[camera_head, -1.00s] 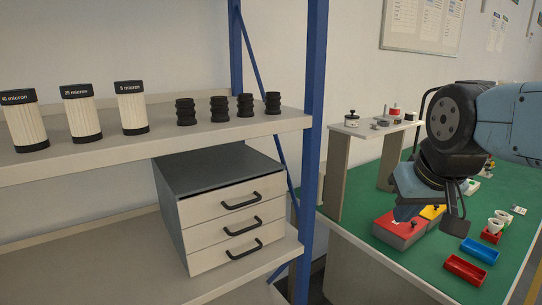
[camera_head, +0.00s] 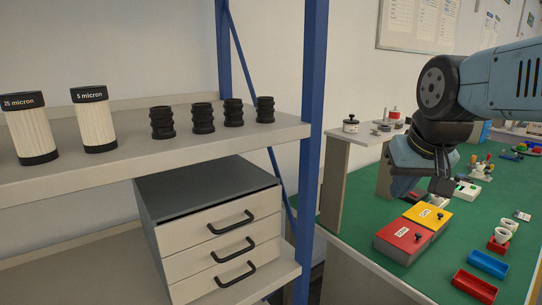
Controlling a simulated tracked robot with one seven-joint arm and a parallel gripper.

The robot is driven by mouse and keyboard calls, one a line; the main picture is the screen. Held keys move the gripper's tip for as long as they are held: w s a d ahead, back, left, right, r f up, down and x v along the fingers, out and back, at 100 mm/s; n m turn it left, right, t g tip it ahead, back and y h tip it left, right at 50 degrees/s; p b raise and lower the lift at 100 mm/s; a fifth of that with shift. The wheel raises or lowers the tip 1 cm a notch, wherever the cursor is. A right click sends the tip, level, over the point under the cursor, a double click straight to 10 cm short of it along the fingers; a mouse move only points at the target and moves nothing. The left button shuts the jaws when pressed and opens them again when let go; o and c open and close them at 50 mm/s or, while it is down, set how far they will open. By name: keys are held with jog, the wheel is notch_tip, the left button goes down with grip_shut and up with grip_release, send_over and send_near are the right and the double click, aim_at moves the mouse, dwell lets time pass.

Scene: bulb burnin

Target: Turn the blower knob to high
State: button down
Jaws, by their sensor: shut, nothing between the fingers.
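No blower knob can be made out in this view. My gripper (camera_head: 441,187) hangs from the blue arm at the right, over the green bench top (camera_head: 452,255), with its dark fingers pointing down and shut on nothing. In the picture it sits just above the yellow box (camera_head: 428,215) and red box (camera_head: 404,240), apart from them. Small devices behind it, including a white unit (camera_head: 467,191), are partly hidden by the gripper or too small to read.
A shelf (camera_head: 225,143) with filter cartridges (camera_head: 95,122) and black ribbed parts (camera_head: 203,118) fills the left. Below is a drawer cabinet (camera_head: 212,262). A blue post (camera_head: 312,130) stands before the bench. Blue (camera_head: 487,264) and red (camera_head: 474,287) trays lie at the bench's front.

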jog(key=w+r+m, duration=0.1)
jog(key=w+r, duration=0.3)
jog(key=w, duration=0.5)
jog(key=w+r+m, duration=0.2)
jog(key=w+r, duration=0.1)
jog(key=w, duration=0.6)
jog(key=w+a+f+m+g+h, duration=0.1)
jog(key=w+a+f+m, duration=0.1)
jog(key=w, duration=1.2)
jog(key=w+a+f+m+g, duration=0.1)
jog(key=w+a+f+m, duration=0.1)
jog(key=w, duration=1.3)
jog(key=shift+w+d+f+m+g+h, duration=0.4)
jog(key=shift+w+f, duration=1.1)
jog(key=shift+f, duration=2.2)
jog(key=shift+w+d+f+m+g, duration=0.2)
jog(key=shift+w+d+f+m, duration=0.85)
jog(key=shift+f, duration=2.7)
jog(key=shift+w+d+f+m+g+h, duration=0.1)
jog(key=shift+w+f+m+g+h, duration=0.15)
jog(key=shift+w+f, duration=2.55)
jog(key=shift+s+d+f, duration=0.15)
jog(key=shift+s+f, duration=0.1)
jog(key=shift+f, duration=0.2)
jog(key=shift+s+d+f, duration=0.1)
jog(key=shift+s+f, duration=0.1)
jog(key=shift+f, duration=0.25)
jog(key=shift+w+a, duration=0.35)
jog(key=shift+a, duration=0.05)
